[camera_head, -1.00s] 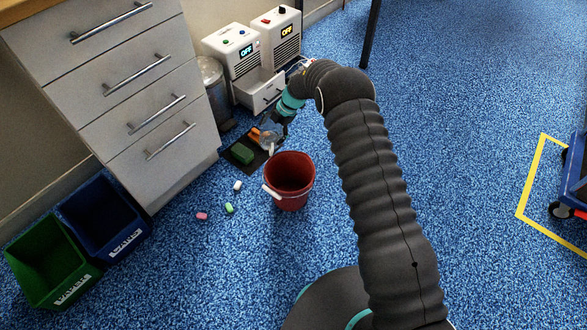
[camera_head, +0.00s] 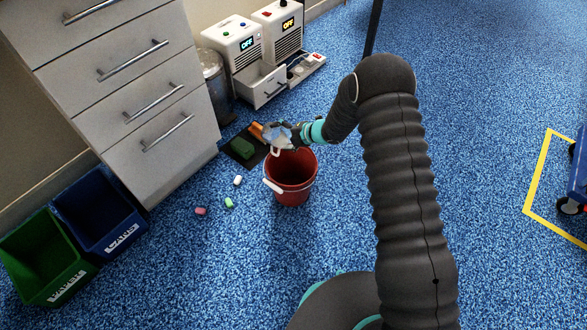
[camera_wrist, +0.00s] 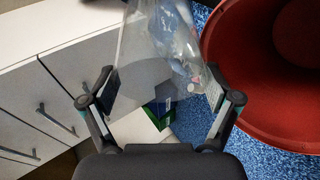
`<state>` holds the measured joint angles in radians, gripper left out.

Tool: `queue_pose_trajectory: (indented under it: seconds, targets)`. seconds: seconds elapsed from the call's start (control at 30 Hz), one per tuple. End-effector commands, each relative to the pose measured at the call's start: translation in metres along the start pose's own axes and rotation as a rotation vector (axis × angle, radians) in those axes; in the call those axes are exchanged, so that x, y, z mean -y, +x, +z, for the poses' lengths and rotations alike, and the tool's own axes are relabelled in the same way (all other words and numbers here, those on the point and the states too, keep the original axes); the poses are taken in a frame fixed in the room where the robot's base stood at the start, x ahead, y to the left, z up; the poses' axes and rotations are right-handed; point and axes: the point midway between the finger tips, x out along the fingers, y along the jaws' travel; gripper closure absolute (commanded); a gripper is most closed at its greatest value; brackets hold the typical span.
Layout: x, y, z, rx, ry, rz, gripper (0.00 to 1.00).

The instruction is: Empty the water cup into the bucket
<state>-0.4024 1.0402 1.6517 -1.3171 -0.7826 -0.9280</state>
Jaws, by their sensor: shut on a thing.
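My gripper (camera_head: 290,136) is shut on the clear water cup (camera_head: 275,135). The cup is held near the back rim of the red bucket (camera_head: 292,190), above the floor. In the wrist view the see-through cup (camera_wrist: 158,65) sits between the two fingers of my gripper (camera_wrist: 158,92). The bucket (camera_wrist: 238,75) fills the right side there, close beside the cup. The bucket stands upright on the floor with its open mouth up and a pale handle grip at its left. I cannot tell the water level or the cup's exact tilt.
A dark mat (camera_head: 238,157) with a green block (camera_head: 241,147) lies behind the bucket. Several small coloured pieces lie left of the bucket. A drawer cabinet (camera_head: 150,110), blue bin (camera_head: 105,222) and green bin (camera_head: 45,255) stand left.

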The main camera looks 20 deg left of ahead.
Motion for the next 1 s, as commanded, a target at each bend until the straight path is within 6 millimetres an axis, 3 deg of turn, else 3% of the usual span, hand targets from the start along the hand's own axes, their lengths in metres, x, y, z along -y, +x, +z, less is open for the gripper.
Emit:
queue_pose_trajectory:
  seconds: [1.0]
  targets:
    - [-0.0011, -0.0043, -0.0040, 0.026, -0.075, 0.183, 0.77]
